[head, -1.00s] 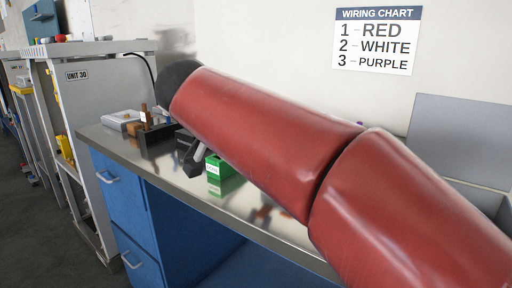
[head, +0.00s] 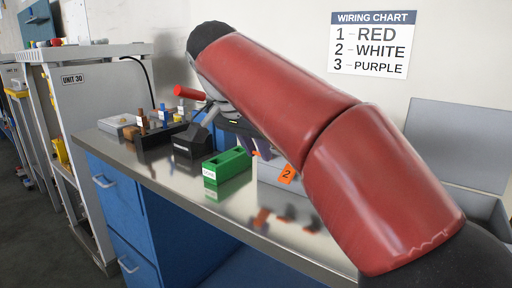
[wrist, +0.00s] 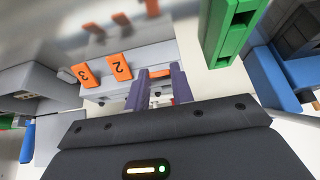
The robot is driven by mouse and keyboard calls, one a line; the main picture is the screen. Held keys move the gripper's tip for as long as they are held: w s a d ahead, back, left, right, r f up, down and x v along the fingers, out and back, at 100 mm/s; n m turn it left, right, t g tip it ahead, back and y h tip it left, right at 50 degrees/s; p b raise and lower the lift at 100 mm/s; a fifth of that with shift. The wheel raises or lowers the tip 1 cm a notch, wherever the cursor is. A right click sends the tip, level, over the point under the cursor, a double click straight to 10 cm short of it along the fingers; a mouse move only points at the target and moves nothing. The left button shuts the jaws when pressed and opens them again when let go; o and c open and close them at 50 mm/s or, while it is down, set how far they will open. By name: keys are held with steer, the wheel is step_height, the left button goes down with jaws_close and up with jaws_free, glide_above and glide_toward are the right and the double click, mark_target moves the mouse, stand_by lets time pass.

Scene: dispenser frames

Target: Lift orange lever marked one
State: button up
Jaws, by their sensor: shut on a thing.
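A pale grey box (wrist: 152,55) carries orange levers in a row. The lever marked 2 (wrist: 118,67) and the lever marked 3 (wrist: 87,75) hang free in the wrist view; the 2 lever also shows in the head view (head: 287,174). My gripper (wrist: 160,76), with purple fingers, is at the place beside the 2 lever. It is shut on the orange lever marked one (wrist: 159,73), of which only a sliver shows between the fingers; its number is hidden. In the head view, my gripper (head: 264,149) is partly covered by my red arm.
A green block (head: 232,164) stands left of the grey box, close to my gripper. Farther left are a black box with a red-tipped handle (head: 192,142) and a black tray with coloured pegs (head: 160,140). Bare steel bench (head: 245,205) lies in front. A wiring chart (head: 370,44) hangs behind.

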steer(key=o, duration=1)
steer(key=shift+v, duration=3.9)
